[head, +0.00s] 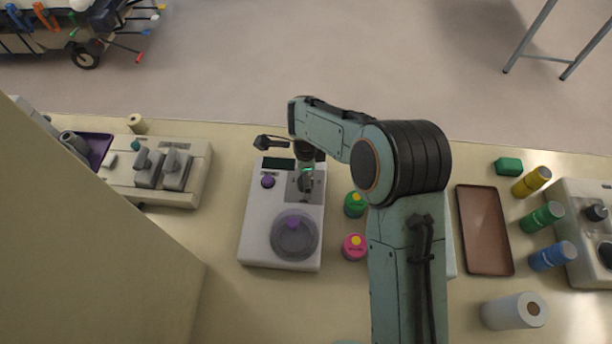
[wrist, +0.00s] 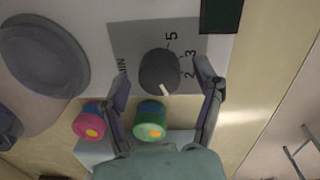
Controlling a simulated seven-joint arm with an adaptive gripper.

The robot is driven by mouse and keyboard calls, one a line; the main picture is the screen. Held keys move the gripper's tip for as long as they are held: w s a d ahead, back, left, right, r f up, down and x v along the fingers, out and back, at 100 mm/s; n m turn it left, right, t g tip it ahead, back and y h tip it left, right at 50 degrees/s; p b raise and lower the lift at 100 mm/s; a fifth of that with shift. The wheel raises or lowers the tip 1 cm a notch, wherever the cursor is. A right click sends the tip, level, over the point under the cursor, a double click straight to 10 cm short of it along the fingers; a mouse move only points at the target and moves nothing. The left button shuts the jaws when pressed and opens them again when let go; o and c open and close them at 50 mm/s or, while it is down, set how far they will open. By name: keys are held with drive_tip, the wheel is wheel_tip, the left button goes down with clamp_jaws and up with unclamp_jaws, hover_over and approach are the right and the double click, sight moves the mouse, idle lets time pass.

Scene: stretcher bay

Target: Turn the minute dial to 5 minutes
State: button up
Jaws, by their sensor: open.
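The minute dial (wrist: 158,68) is a dark round knob on a grey panel of the white device (head: 257,223). Its white pointer faces the lower edge of the wrist view, slightly right, away from the printed 2, 3 and 5. The 5 is on the dial's upper side in that view. My gripper (wrist: 164,74) is open, with one finger on each side of the dial; I cannot tell whether either finger touches it. In the head view my gripper (head: 306,180) is over the device's upper right panel and hides most of the dial.
The device also has a dark display (head: 279,164), a purple knob (head: 267,181) and a round grey lid (head: 294,245). Green (head: 354,204) and pink (head: 354,246) jars stand close to its right. A brown tray (head: 484,230) lies farther right.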

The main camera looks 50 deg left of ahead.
drive_tip(key=shift+c, duration=0.3)
drive_tip(key=c, duration=1.1)
